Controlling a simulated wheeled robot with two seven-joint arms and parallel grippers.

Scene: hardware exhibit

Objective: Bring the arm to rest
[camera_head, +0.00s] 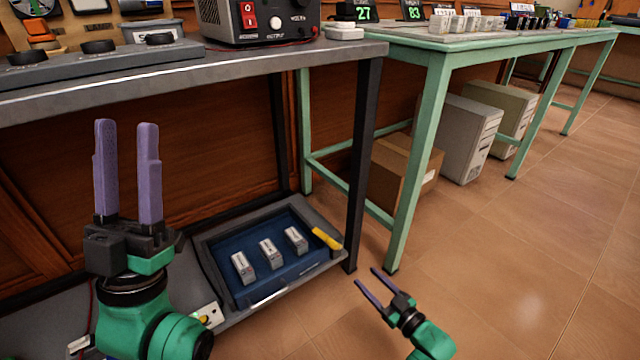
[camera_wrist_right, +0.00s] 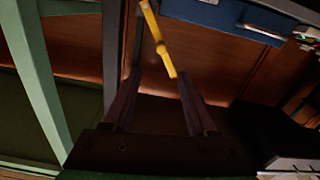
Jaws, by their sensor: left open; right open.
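My left gripper (camera_head: 127,172) points upward in front of the grey workbench, its two purple fingers apart with nothing between them. My right gripper (camera_head: 367,282) is low over the tiled floor, right of the bench's front leg, its fingers spread and empty. In the right wrist view, the right gripper (camera_wrist_right: 155,95) shows two dark fingers apart. A yellow object (camera_wrist_right: 158,42) appears beyond them, not touching either finger as far as I can see. That yellow piece (camera_head: 326,238) sits at the right rim of the drawer tray in the head view.
A blue-lined drawer (camera_head: 225,262) on the lower shelf holds three grey-white blocks. The grey workbench (camera_head: 150,75) and its dark leg (camera_head: 362,170) stand close to both arms. A green table (camera_head: 432,110) stands right, with a cardboard box (camera_head: 385,172) beneath. Floor at right is clear.

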